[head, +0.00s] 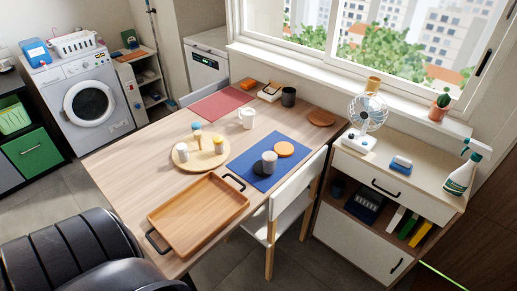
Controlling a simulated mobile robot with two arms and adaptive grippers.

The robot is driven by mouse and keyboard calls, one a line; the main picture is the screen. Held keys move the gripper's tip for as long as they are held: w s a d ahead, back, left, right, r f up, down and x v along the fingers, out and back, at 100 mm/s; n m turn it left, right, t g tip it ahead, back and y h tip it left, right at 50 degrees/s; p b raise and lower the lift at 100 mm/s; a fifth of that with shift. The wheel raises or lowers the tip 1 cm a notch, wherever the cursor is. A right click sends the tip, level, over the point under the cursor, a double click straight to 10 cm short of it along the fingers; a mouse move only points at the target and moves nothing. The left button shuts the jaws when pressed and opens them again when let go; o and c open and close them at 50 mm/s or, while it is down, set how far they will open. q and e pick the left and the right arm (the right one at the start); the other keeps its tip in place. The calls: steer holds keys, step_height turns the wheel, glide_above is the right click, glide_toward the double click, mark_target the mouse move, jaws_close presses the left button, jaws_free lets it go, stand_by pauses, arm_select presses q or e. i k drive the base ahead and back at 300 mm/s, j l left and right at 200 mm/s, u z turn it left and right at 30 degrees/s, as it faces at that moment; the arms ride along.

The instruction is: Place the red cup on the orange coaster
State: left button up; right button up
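An orange round coaster (284,149) lies flat on the blue placemat (246,175) on the wooden table. A grey cup-like item with a paler top (268,163) stands on the same placemat, just left of and nearer than the coaster. No cup that is clearly red shows in the head view. A white mug (247,119) and a dark grey cup (289,97) stand farther back on the table. Neither of my grippers is in view.
A wooden tray (198,211) with black handles sits at the table's near edge. A round board (185,160) holds small jars. A red placemat (222,103) and a brown round mat (321,118) lie farther back. A white chair (290,197) stands at the right side.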

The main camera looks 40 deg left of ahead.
mark_target(279, 144)
steer(key=k+j, duration=0.2)
steer(key=j, duration=0.15)
steer(key=k+j+u, duration=0.1)
steer(key=j, duration=0.3)
steer(key=k+j, duration=0.45)
steer(key=j, duration=0.3)
steer(key=k+j+u, duration=0.1)
steer(key=j, duration=0.25)
steer(key=i+j, duration=0.15)
steer(key=j, duration=0.2)
steer(key=i+j, duration=0.2)
steer(key=j, duration=0.2)
steer(key=i+j+u, duration=0.1)
steer(key=j, duration=0.25)
steer(key=i+j, duration=0.45)
steer(key=j, duration=0.25)
steer(key=i+j, duration=0.15)
steer(key=i, duration=0.3)
steer(key=k+u, duration=0.05)
